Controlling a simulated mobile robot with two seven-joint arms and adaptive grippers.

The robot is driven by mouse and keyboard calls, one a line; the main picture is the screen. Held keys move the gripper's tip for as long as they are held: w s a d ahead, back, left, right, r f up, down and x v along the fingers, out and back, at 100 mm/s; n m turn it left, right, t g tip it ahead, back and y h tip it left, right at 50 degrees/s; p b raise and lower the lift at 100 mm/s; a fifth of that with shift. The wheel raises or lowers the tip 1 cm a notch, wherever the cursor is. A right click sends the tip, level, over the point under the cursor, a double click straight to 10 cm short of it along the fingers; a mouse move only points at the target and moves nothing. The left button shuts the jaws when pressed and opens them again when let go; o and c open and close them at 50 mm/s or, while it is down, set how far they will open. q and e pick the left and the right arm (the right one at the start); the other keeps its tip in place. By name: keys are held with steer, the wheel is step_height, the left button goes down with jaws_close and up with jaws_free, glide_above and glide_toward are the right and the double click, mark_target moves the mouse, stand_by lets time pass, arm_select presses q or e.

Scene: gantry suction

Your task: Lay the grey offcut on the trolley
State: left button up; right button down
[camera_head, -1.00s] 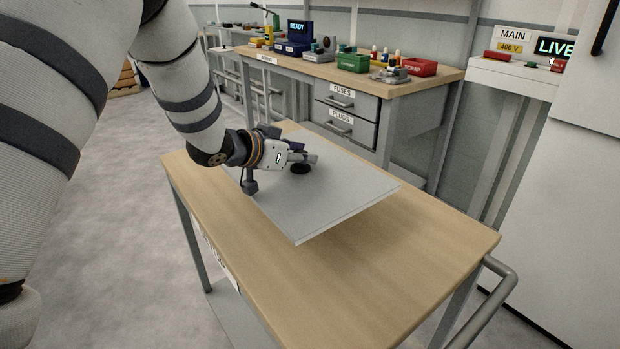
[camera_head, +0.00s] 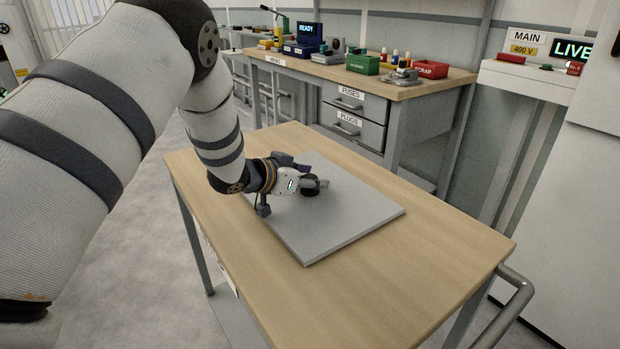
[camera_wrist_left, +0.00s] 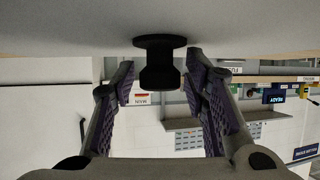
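The grey offcut (camera_head: 345,225) is a flat square grey plate with a black knob (camera_head: 310,187) on top. It lies flat on the wooden top of the trolley (camera_head: 400,285), toward its far half. My left gripper (camera_head: 313,177) is just above the plate at the knob. In the left wrist view its two fingers (camera_wrist_left: 158,82) are spread, with the black knob (camera_wrist_left: 160,68) between or just past their tips and gaps beside it. The plate's surface (camera_wrist_left: 160,20) fills the top of that view. My right gripper is not in view.
A workbench (camera_head: 420,88) with drawers, a green box (camera_head: 362,64) and a red scrap box (camera_head: 430,69) stands behind the trolley. A white cabinet (camera_head: 560,220) is at the right. The trolley's near right top is bare; a metal handle (camera_head: 510,305) sticks out there.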

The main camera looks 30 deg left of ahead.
arm_select(q)
steer(key=shift+s+r, duration=0.15)
steer(key=shift+r, duration=0.2)
steer(key=p+v, duration=0.2)
steer(key=v, duration=0.9)
steer(key=shift+r+p, duration=0.15)
steer(key=shift+p, duration=0.25)
steer(key=shift+s+a, duration=0.1)
steer(key=shift+s, duration=0.25)
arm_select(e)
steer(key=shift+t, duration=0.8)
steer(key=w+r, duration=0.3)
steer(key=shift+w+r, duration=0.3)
arm_select(q)
steer(key=shift+f, duration=0.25)
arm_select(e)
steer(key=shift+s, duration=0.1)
